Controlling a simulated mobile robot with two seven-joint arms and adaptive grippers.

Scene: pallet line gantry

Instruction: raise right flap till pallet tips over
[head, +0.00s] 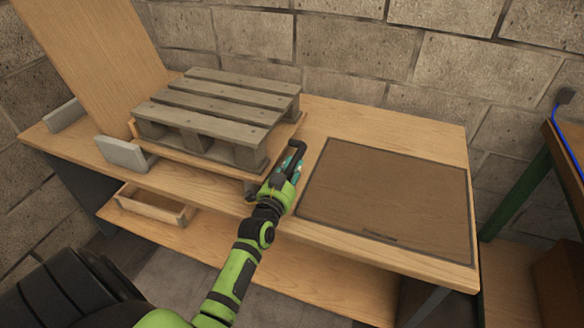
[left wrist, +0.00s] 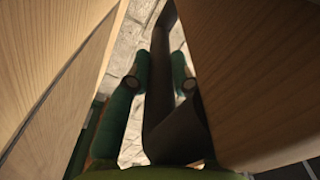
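The grey slatted pallet (head: 215,112) rests on the right flap (head: 190,158), a pale wooden board on the bench. The flap sits slightly above the bench top along its right edge, and the pallet is still on it. A dark bar handle (head: 299,147) stands at the flap's right front corner. My left gripper (head: 291,168) is at this handle. In the left wrist view the dark handle (left wrist: 160,125) passes between the two green fingers (left wrist: 160,75), which look closed on it. The exact contact is partly hidden. My right gripper is out of view.
A tall wooden board (head: 90,55) leans upright at the left. Two grey blocks, one near (head: 122,153) and one farther left (head: 65,115), stand on the bench. A brown panel (head: 390,195) lies at the right.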

